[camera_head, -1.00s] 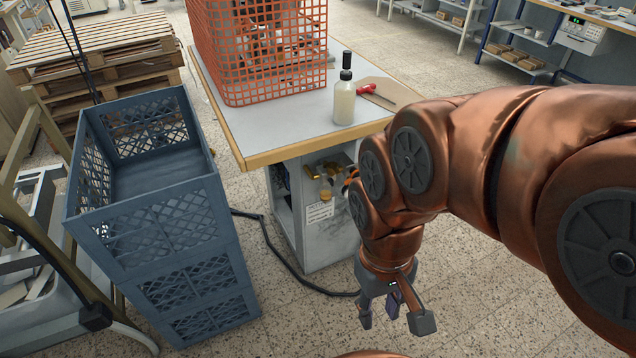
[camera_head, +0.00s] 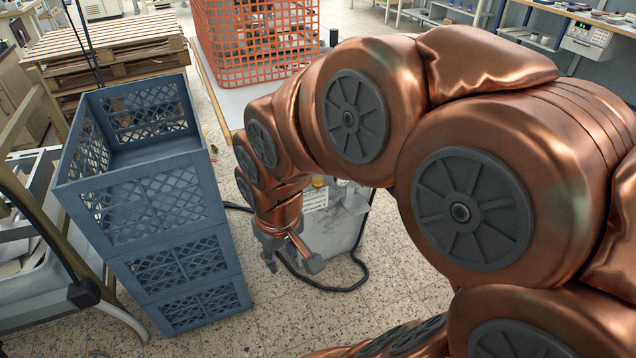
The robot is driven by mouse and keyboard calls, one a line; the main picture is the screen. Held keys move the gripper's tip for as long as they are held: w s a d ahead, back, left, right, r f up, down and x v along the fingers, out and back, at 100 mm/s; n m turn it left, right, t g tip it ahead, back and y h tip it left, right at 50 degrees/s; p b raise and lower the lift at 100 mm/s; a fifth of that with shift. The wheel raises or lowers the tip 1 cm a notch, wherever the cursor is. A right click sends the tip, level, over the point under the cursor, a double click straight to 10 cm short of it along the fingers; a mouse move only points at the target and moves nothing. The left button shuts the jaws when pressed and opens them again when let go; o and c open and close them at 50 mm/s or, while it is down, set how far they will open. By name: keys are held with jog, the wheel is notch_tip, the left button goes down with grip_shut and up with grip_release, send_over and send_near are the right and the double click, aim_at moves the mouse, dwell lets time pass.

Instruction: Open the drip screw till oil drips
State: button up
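The oiler with the drip screw is almost wholly hidden behind my arm. Only a small yellow brass-coloured bit (camera_head: 318,182) shows above a white label (camera_head: 315,199) on the grey machine base (camera_head: 335,228); I cannot make out the screw itself. My gripper (camera_head: 291,264) hangs pointing down, low in front of the base and left of its middle in the picture. Its fingers are apart with nothing between them. It appears lower than the label and clear of the base. No oil drops can be made out.
Stacked blue crates (camera_head: 165,215) stand close to the left of my gripper. A black cable (camera_head: 350,288) lies on the floor around the base. An orange mesh guard (camera_head: 258,45) stands on the worktable (camera_head: 232,102). Wooden pallets (camera_head: 105,45) are behind left.

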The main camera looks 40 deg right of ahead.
jog(key=w+d+f+m+t+h+b, duration=0.1)
jog(key=w+d+f+t+b, duration=0.4)
jog(key=w+d+f+b, duration=0.4)
jog(key=w+d+f+t+h+b, duration=0.1)
jog(key=w+d+f+t+b, duration=0.3)
jog(key=w+d+f+b, duration=0.55)
jog(key=w+d+m+t+h+b, duration=0.1)
jog(key=d+m+t+h+b, duration=0.15)
jog(key=d+t+b, duration=1)
jog(key=w+d+g+p, duration=0.2)
jog(key=w+d+g, duration=0.3)
jog(key=w+d, duration=0.2)
jog(key=shift+w+g+h, duration=0.3)
jog(key=shift+g+h, duration=0.05)
jog(key=shift+d, duration=0.1)
grip_shut()
